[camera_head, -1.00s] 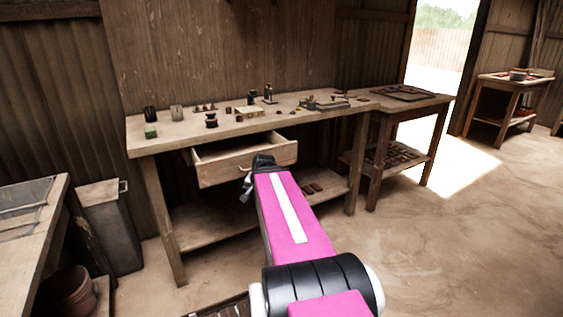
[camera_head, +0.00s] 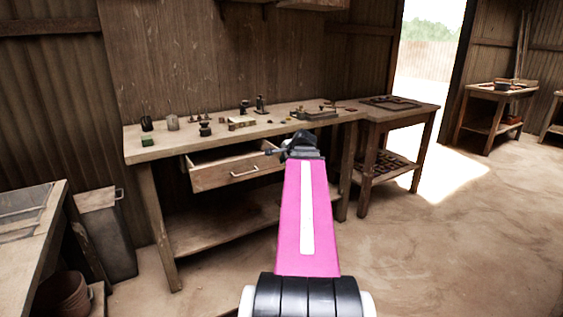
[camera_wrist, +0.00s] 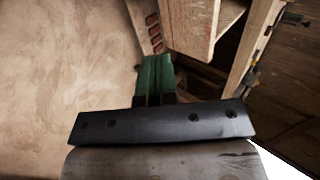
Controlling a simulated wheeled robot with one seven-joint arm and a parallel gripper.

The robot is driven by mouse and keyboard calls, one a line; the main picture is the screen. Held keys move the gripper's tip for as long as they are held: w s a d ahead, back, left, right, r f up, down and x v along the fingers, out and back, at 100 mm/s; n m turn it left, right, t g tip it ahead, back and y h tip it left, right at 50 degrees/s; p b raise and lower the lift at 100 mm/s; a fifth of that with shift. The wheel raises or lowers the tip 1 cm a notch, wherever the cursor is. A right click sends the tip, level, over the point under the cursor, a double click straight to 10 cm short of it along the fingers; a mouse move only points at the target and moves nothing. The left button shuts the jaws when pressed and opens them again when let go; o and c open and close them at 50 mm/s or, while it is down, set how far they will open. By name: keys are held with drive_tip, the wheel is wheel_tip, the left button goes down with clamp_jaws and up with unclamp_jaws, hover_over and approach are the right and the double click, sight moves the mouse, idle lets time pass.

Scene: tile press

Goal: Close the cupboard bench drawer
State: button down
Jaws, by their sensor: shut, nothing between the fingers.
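The cupboard bench drawer (camera_head: 212,179) stands pulled out below the bench top, with its open inside showing and a metal bar handle on its front. My gripper (camera_head: 271,152) is at the drawer's right front corner, pointing left in the head view. In the wrist view its green fingers (camera_wrist: 154,75) are together with nothing between them. A wooden panel (camera_wrist: 187,28), which looks like the drawer, is just beyond the fingertips there. I cannot tell whether they touch it.
The bench top (camera_head: 160,153) carries several small pots, blocks and tools. A lower shelf (camera_head: 215,230) runs below the drawer. A side table (camera_head: 425,107) adjoins on the right. A grey bin (camera_head: 105,235) and another table (camera_head: 25,235) stand left. The floor at right is clear.

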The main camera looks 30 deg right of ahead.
sight(270, 165)
drive_tip(key=x, duration=0.6)
drive_tip(key=w+r+x, duration=0.1)
drive_tip(key=x, duration=0.3)
drive_tip(key=shift+w, duration=0.9)
drive_tip(key=w, duration=1.4)
drive_tip(key=shift+w+a, duration=0.3)
drive_tip(key=shift+s, duration=0.1)
